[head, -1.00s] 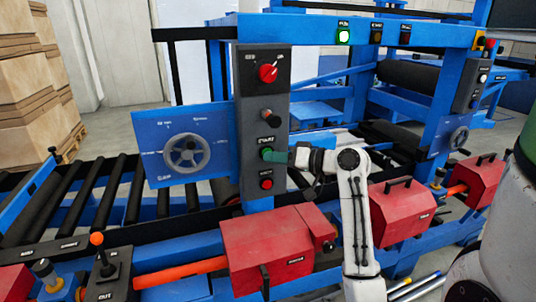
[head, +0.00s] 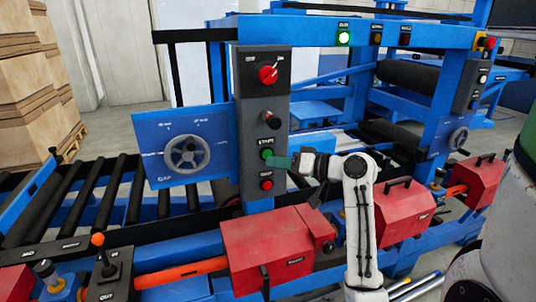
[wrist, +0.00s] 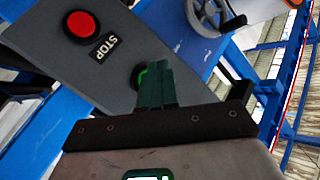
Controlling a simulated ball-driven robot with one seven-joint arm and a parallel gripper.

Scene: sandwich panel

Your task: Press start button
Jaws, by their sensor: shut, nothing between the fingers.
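The green start button (head: 266,154) sits on the grey control panel (head: 248,100), above the red stop button (head: 266,185). My gripper (head: 268,162) has green fingers, shut and empty, with tips just below and right of the start button in the head view. In the wrist view my gripper (wrist: 153,68) overlaps the button's right side. I cannot tell whether the tips touch it. The red stop button (wrist: 82,27) is clear of my fingers.
A handwheel (head: 187,153) is to the left. Red boxes (head: 265,250) stand below on the blue frame.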

